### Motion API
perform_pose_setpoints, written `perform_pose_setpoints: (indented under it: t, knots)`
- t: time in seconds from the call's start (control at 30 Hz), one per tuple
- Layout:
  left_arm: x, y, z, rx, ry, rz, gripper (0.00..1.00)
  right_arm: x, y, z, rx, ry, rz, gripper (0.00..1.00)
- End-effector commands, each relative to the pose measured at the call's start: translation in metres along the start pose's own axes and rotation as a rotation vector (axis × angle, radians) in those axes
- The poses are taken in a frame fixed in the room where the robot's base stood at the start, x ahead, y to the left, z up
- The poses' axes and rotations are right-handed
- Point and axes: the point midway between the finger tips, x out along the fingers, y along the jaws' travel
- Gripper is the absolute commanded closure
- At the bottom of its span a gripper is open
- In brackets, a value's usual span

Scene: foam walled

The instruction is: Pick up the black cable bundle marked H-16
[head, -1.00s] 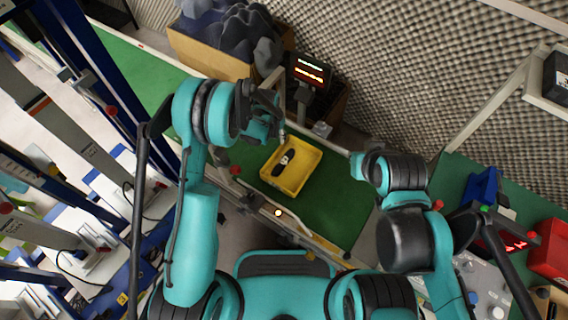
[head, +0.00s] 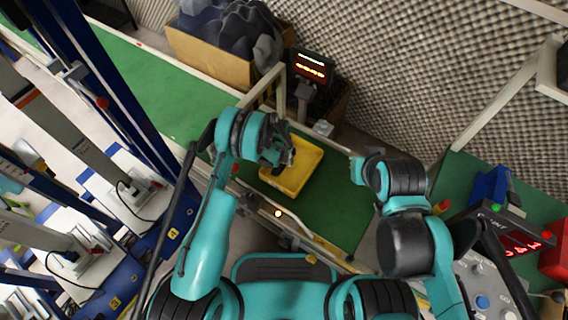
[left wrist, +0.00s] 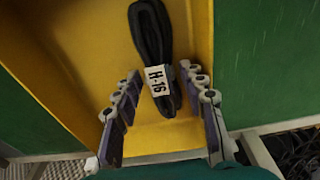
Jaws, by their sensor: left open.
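The black cable bundle (left wrist: 152,38) lies in the yellow bin (head: 309,158), folded in a loop with a white tag reading H-16 around it. In the left wrist view its tagged end reaches between the fingers of my left gripper (left wrist: 162,105), which is open, with a finger on each side and a gap to the bundle. In the head view my left gripper (head: 284,158) is over the bin's left part and hides most of the bundle. My right gripper does not show clearly; my right arm ends right of the bin, its fingers hidden.
The bin stands on a green conveyor surface (head: 335,206) with a metal rail along its near side. A display on a post (head: 310,68) and a cardboard box of grey foam (head: 208,56) stand behind. A foam wall closes off the back.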

Motion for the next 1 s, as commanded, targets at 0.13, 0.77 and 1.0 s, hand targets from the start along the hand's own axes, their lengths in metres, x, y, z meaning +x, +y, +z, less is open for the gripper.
perform_pose_setpoints:
  t: [0.13, 0.77, 1.0]
  knots:
    - [0.001, 0.000, 0.000, 0.000, 0.000, 0.000, 0.59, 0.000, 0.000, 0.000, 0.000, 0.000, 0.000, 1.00]
    - [-0.005, 0.000, -0.001, 0.000, 0.000, 0.000, 1.00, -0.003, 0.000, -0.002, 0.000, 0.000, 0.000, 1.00]
    - [-0.038, 0.000, -0.005, 0.000, 0.000, 0.000, 1.00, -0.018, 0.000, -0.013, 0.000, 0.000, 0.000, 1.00]
